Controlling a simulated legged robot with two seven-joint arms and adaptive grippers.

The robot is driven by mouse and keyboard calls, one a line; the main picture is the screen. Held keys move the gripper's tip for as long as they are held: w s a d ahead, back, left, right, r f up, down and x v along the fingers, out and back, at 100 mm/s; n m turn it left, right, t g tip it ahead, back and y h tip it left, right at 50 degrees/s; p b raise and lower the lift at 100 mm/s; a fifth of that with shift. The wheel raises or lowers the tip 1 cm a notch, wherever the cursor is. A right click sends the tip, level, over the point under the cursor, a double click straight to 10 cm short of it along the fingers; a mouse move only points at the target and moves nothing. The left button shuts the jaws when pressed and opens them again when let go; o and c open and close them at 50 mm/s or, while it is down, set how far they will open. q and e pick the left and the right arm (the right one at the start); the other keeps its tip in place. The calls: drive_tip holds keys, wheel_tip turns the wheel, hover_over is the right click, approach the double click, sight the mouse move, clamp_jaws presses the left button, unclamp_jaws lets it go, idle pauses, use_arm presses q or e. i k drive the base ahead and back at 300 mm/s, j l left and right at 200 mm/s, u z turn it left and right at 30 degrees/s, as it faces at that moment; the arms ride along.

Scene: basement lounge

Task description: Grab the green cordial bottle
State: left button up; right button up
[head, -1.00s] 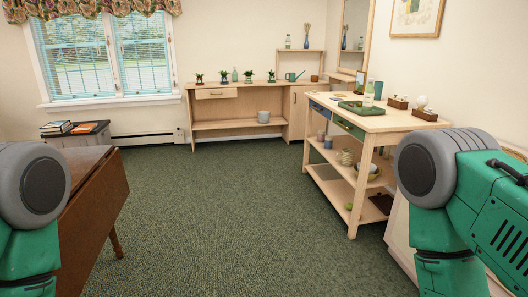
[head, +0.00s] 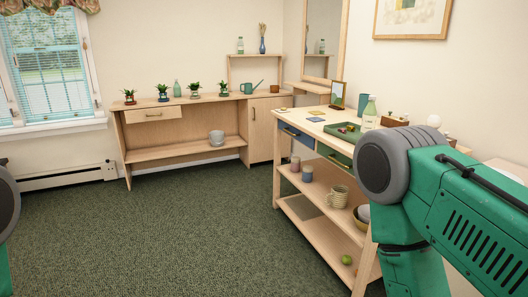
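A pale green bottle with a light label (head: 370,112) stands upright on top of the wooden trolley (head: 300,117), behind my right arm. A smaller green bottle (head: 177,89) stands among potted plants on the long sideboard at the back wall. A pale bottle (head: 240,46) stands on the raised shelf there. I cannot tell from any label which one is cordial. My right arm covers part of the trolley's right side, and a bit of my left arm shows at the left edge. Neither gripper is in view.
A green tray (head: 343,133), a teal cup (head: 363,104) and a small framed picture (head: 337,94) share the trolley top. Mugs (head: 338,196) and a green ball-shaped thing (head: 346,260) are on its lower shelves. The carpet (head: 170,235) ahead is clear.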

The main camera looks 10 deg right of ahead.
sight(370, 114)
drive_tip(key=i+z, duration=0.65)
drive_tip(key=z, duration=0.15)
drive_tip(key=i+j+z, duration=0.25)
drive_tip(key=z, duration=0.15)
drive_tip(key=i+j+z, duration=0.25)
drive_tip(key=z, duration=0.2)
drive_tip(key=i+j+z, duration=0.25)
drive_tip(key=z, duration=0.15)
drive_tip(key=j, duration=0.1)
